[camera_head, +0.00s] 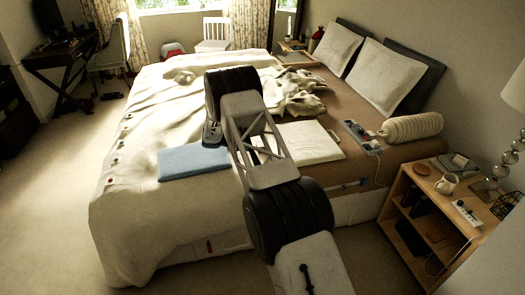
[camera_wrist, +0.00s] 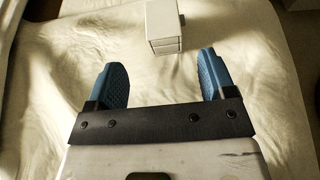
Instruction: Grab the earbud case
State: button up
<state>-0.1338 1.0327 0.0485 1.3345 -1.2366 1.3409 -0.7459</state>
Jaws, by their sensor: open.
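A small white boxy object (camera_wrist: 164,28), which looks like the earbud case, lies on the cream bedcover in the wrist view, at the top middle. It has a seam across its front face and a small dark part at its right side. My gripper (camera_wrist: 161,66) is open and empty, its two blue fingers spread apart. The case lies beyond the fingertips, roughly in line with the gap between them, and is not between the fingers. In the head view my arm covers the middle of the bed, and I cannot pick out the case there.
The cream bedcover (camera_head: 150,110) is wrinkled. A folded blue cloth (camera_head: 194,161) and a folded white cloth (camera_head: 308,143) lie near the arm. A wooden nightstand (camera_head: 408,222) stands beside the bed.

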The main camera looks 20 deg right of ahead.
jog(key=shift+x, duration=1.3)
jog(key=shift+s+x, duration=0.1)
jog(key=shift+x, duration=0.7)
jog(key=shift+s+x, duration=0.15)
jog(key=shift+x, duration=1.65)
jog(key=shift+f, duration=0.15)
jog(key=shift+c, duration=0.2)
jog(key=c, duration=0.8)
jog(key=shift+c, duration=0.2)
